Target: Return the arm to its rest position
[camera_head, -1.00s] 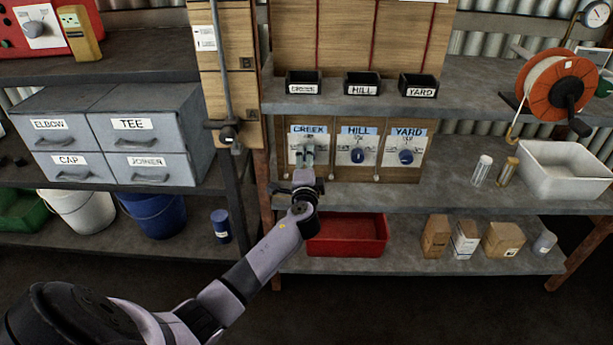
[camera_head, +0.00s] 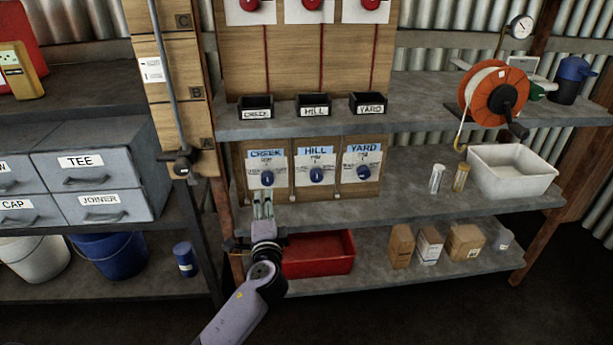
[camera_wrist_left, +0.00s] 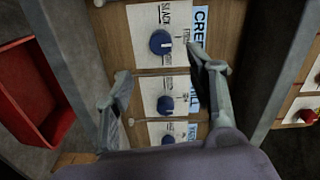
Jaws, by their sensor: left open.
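My left gripper (camera_head: 263,207) is open and empty, just below and in front of the CREEK panel (camera_head: 267,167) in the head view. It does not touch the blue CREEK knob (camera_head: 267,179), which shows in full. The blue HILL knob (camera_head: 317,175) and YARD knob (camera_head: 363,172) sit to the right on the same wooden board. In the left wrist view, the gripper's two fingers (camera_wrist_left: 163,92) stand apart, with the CREEK knob (camera_wrist_left: 161,42) and the HILL knob (camera_wrist_left: 165,105) showing between and beyond them. My right gripper is not in view.
A red tray (camera_head: 318,268) lies on the lower shelf close to my left wrist. Black labelled bins (camera_head: 313,105) stand on the shelf edge above. A shelf post (camera_head: 200,235) is to the left. A white tub (camera_head: 515,184) and an orange reel (camera_head: 492,94) are at right.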

